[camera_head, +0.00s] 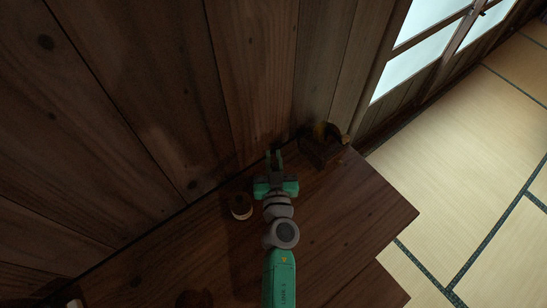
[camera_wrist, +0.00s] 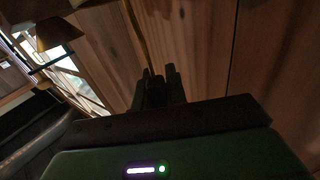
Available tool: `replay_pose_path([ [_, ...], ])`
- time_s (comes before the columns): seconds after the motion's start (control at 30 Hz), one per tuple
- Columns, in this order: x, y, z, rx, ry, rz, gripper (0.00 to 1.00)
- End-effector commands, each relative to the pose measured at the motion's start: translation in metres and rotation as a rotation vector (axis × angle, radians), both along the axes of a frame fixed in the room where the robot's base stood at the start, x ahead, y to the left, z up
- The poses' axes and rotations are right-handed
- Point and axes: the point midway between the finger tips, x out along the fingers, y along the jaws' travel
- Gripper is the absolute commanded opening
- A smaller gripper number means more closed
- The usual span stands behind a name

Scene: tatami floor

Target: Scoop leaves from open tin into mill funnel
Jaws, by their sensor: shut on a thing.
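My gripper (camera_head: 275,155) is over the back of the dark wooden counter, near the plank wall. In the wrist view its fingers (camera_wrist: 160,75) are close together on a thin tan stick (camera_wrist: 138,35), which looks like the scoop's handle. The scoop's bowl, and any leaves in it, cannot be made out. A dark brown mill (camera_head: 322,148) stands right of the gripper at the counter's back edge. A funnel-like brown shape (camera_wrist: 58,33) at upper left in the wrist view may be its funnel. A small round tin (camera_head: 240,206) stands left of the gripper; its contents are unclear.
The plank wall (camera_head: 150,90) rises close behind the gripper. A dark round object (camera_head: 195,298) and a pale object (camera_head: 75,303) sit at the lower edge of the head view. The counter's right part (camera_head: 370,215) is clear. Tatami floor (camera_head: 470,190) lies beyond.

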Motion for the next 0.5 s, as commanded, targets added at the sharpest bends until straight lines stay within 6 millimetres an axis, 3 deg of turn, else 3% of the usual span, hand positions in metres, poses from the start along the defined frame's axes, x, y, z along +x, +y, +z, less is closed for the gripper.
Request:
replay_pose_path([
  [0.5,0.0,0.0,0.039,0.0,0.0,0.0,0.0],
])
